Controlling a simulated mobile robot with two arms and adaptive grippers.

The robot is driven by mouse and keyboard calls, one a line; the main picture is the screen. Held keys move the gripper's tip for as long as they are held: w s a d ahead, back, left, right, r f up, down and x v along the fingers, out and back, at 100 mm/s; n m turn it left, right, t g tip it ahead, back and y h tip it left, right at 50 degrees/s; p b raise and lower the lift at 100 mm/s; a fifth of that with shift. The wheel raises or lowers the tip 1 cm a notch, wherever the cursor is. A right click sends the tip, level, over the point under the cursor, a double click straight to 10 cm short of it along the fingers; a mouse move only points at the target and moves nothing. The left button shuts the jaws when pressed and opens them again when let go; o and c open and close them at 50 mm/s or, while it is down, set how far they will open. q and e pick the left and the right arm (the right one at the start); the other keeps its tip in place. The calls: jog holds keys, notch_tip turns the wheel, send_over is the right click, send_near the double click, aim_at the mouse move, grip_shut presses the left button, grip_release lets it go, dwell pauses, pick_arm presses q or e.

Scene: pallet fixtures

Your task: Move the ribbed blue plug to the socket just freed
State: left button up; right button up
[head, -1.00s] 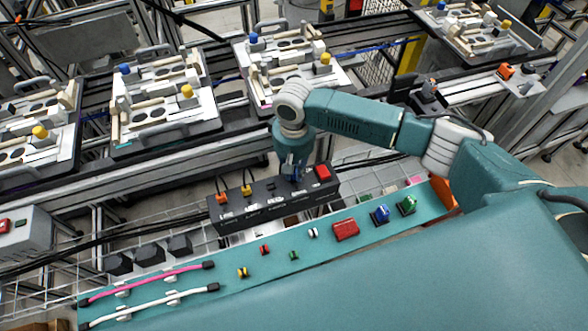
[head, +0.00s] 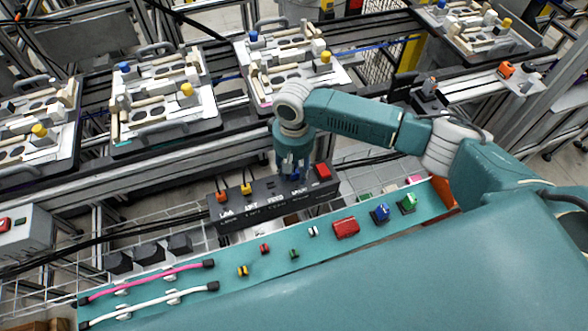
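A black socket box (head: 235,222) stands behind the teal shelf. An orange plug (head: 221,196) and a yellow plug (head: 246,189) with cables sit in its two left sockets. A socket to their right (head: 271,184) shows no plug. My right gripper (head: 294,173) points down over the socket right of that one. A little blue shows at its fingertips; I cannot tell whether it is the ribbed blue plug or whether the fingers hold it. A blue block-like piece (head: 381,213) lies on the shelf, apart from the box. My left gripper is out of view.
A red block (head: 322,172) sits at the box's right end, close to the gripper. The teal shelf (head: 275,268) carries small coloured parts, a red block (head: 346,228), a green piece (head: 407,203), a pink cable (head: 150,282) and a white cable (head: 150,305). Fixture pallets (head: 170,140) stand behind.

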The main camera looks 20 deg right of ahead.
notch_tip(320, 180, up, 12)
dwell(0.5)
